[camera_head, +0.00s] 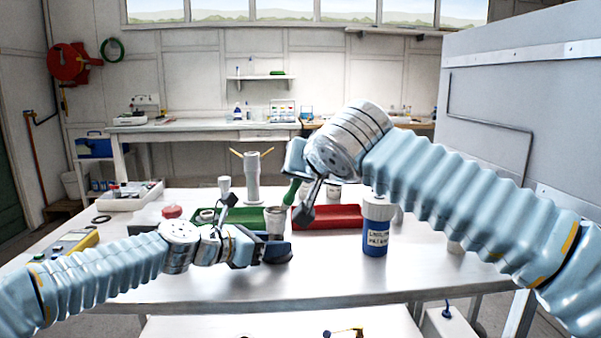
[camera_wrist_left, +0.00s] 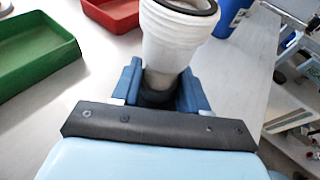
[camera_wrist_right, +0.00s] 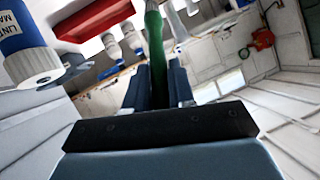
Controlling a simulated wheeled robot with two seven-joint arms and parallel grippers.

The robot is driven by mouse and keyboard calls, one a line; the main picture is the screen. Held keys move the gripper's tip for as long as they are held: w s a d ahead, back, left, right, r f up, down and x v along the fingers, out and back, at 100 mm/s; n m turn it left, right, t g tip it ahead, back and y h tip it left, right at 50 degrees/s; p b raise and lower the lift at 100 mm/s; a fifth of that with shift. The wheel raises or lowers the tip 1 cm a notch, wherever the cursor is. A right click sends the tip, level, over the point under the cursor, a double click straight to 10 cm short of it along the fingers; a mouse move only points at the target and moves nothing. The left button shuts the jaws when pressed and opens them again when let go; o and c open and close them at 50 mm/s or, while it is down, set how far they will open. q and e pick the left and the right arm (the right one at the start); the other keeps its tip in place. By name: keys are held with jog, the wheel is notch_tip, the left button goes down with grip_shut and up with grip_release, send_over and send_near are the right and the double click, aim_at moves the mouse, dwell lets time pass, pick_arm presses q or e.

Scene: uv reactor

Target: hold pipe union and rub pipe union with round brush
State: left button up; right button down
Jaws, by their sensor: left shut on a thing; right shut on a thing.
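The pipe union (camera_head: 275,220) is a pale, flared tube with a dark rim at its top. My left gripper (camera_head: 274,251) is shut around its lower part and holds it upright over the table front. In the left wrist view the union (camera_wrist_left: 175,45) stands between the two blue fingers (camera_wrist_left: 160,88). My right gripper (camera_head: 296,160) is higher, above and slightly right of the union, and is shut on the round brush by its green handle (camera_head: 291,191). The handle (camera_wrist_right: 155,40) also shows in the right wrist view. The brush's bristles are not clearly visible.
A green tray (camera_head: 240,226) and a red tray (camera_head: 345,225) lie behind the grippers. A blue-and-white tub (camera_head: 376,238) stands right of the union. A grey pipe stand (camera_head: 252,175) rises behind. A yellow meter (camera_head: 78,240) lies at the left. The table front is clear.

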jog(key=shift+r, duration=3)
jog(key=shift+r, duration=1.45)
jog(key=shift+w+a+f, duration=0.15)
jog(key=shift+w+f, duration=0.05)
jog(key=shift+f, duration=0.6)
jog(key=shift+r, duration=0.15)
